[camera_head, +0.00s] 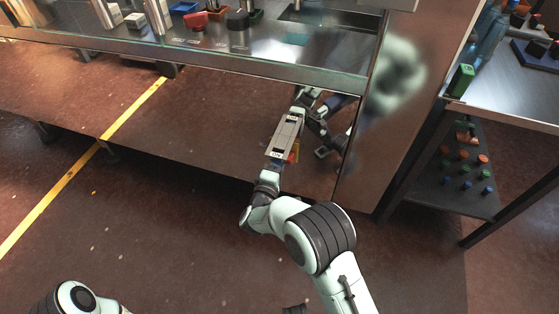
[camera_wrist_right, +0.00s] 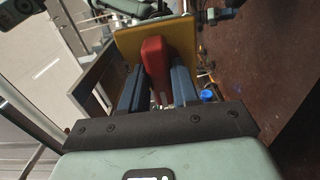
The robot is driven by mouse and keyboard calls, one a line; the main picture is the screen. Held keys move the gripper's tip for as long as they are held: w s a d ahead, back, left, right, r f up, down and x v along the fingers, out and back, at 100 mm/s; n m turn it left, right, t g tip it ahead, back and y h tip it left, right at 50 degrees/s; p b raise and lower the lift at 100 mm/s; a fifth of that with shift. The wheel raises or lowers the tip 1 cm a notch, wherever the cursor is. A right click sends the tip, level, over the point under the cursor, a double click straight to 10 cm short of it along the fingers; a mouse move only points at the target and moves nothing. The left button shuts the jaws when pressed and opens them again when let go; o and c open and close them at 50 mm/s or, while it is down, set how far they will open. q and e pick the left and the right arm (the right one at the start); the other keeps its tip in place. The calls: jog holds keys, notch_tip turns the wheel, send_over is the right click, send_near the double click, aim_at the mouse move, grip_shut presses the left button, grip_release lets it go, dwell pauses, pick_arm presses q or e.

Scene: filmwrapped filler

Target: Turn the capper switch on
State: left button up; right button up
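The capper switch shows in the right wrist view as a red handle (camera_wrist_right: 155,62) in front of a yellow plate (camera_wrist_right: 127,38).
The machine's reflective front panel (camera_head: 215,120) lies beyond my right arm, under a glass-edged worktop. At the right stands a metal table (camera_head: 520,90) with a lower shelf (camera_head: 440,190) of coloured caps. The brown floor (camera_head: 150,220) in front is largely clear.

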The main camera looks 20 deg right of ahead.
grip_shut()
pick_arm(q)
jog(key=shift+w+r, duration=0.15)
jog(key=w+r, duration=0.1)
jog(key=w+r+p, duration=0.1)
jog(key=shift+w+d+r+t+p, duration=0.1)
jog(key=shift+d+r+t+p, duration=0.2)
jog(key=shift+t, duration=0.1)
pick_arm(e)
jog(key=m, duration=1.7)
jog(key=shift+m, duration=0.4)
